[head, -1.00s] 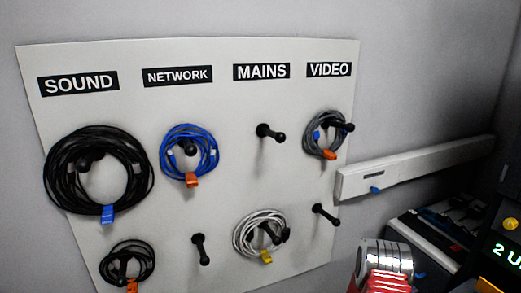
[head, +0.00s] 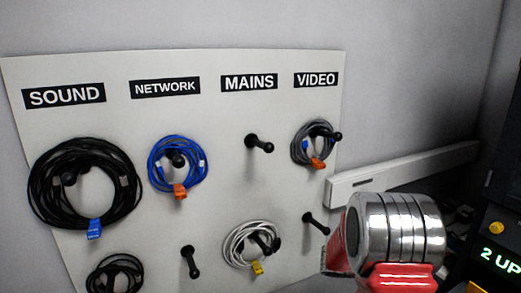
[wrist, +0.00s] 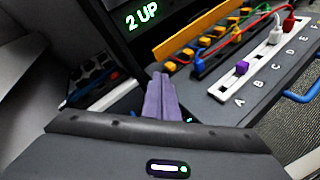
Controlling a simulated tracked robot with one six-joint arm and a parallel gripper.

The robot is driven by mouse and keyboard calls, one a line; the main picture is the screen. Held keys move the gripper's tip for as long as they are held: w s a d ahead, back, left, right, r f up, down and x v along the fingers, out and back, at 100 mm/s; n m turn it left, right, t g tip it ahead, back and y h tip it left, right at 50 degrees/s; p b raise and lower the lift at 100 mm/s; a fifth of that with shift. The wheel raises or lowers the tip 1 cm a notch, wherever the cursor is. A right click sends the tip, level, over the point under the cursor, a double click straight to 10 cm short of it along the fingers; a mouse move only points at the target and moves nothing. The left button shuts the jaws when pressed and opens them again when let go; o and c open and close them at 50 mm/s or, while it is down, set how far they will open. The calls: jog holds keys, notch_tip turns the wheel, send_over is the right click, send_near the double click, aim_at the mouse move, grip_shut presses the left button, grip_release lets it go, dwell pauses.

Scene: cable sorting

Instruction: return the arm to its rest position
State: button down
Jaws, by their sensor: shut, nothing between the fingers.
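My gripper (wrist: 159,78) shows in the wrist view as two purple fingers pressed together, with nothing between them. It is over a dark gap beside a panel with sockets. My red and silver arm (head: 395,235) stands at the lower right of the head view, in front of the wall; the fingers are not visible there. A white board (head: 110,65) carries coiled cables on black pegs: a black coil (head: 42,205) under SOUND, a blue coil (head: 152,170) under NETWORK, a grey coil (head: 296,150) under VIDEO and a white coil (head: 230,248) in the lower row.
A white rail (head: 420,166) runs along the wall behind my arm. A dark unit reading "2 UP" (head: 500,260) is at the right edge. In the wrist view, a white socket strip (wrist: 255,65) lettered A onward holds coloured plugs, with yellow blocks and wires behind it.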

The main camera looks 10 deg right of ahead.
jog(key=s+a+r+m+t+y, duration=0.2)
jog(key=s+a, duration=0.4)
jog(key=a, duration=0.6)
jog(key=s+a+r+m+t+y, duration=0.3)
jog(key=a+r+y, duration=0.4)
jog(key=a, duration=0.6)
jog(key=s+a+r+m+t+y, duration=0.3)
jog(key=s+a, duration=0.5)
jog(key=a, duration=0.5)
notch_tip(320, 180, up, 2)
jog(key=shift+s+m+y, duration=0.35)
jog(key=shift+m+y, duration=0.55)
jog(key=shift+y, duration=0.2)
